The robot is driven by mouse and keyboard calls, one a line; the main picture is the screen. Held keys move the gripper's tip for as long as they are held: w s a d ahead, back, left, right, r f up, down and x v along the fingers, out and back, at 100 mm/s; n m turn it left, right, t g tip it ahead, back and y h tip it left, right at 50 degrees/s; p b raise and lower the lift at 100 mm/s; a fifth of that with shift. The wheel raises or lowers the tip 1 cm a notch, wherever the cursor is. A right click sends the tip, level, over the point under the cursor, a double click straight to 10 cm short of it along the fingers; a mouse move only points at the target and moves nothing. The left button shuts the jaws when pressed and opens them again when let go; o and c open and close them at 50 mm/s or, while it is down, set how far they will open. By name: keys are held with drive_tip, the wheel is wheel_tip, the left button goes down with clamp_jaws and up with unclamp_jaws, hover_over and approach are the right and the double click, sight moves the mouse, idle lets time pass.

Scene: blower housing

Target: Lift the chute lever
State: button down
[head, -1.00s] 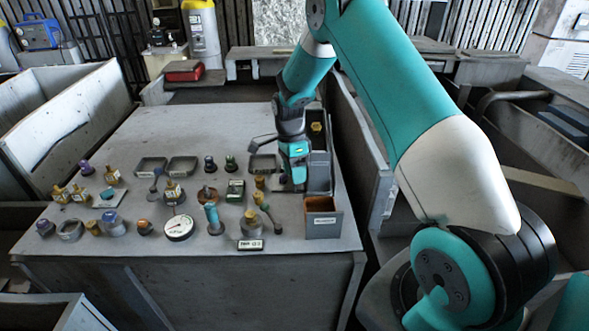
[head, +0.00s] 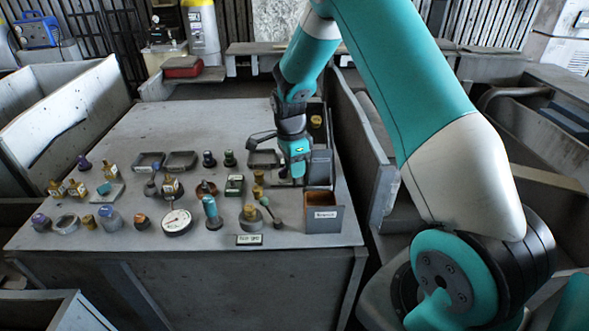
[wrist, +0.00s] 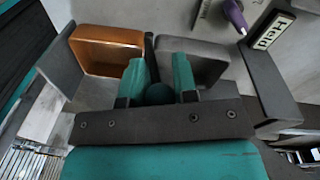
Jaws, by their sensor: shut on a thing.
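My gripper (wrist: 158,82) has its two teal fingers on either side of a dark round knob (wrist: 158,94), which I take to be the end of the chute lever. A dark narrow bar (wrist: 150,48) shows just beyond the fingers; whether it joins the knob is hidden. The bar stands between an orange-lined compartment (wrist: 108,52) on the left and a grey compartment (wrist: 195,62) on the right. In the head view my gripper (head: 297,178) is low at the table's right side, beside the grey chute housing (head: 319,165), and hides the lever.
The orange-lined bin (head: 322,212) stands at the table's front right. Knobs, a dial gauge (head: 177,222) and small trays crowd the table left of my gripper. A tall grey panel (head: 358,140) rises on the right. The table's back left is clear.

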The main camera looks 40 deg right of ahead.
drive_tip(key=c, duration=0.9)
unclamp_jaws()
wheel_tip(320, 180, up, 17)
drive_tip(key=w+b, duration=0.1)
drive_tip(key=b, duration=0.2)
drive_tip(key=shift+w+a+r, duration=0.2)
drive_tip(key=shift+a, duration=0.15)
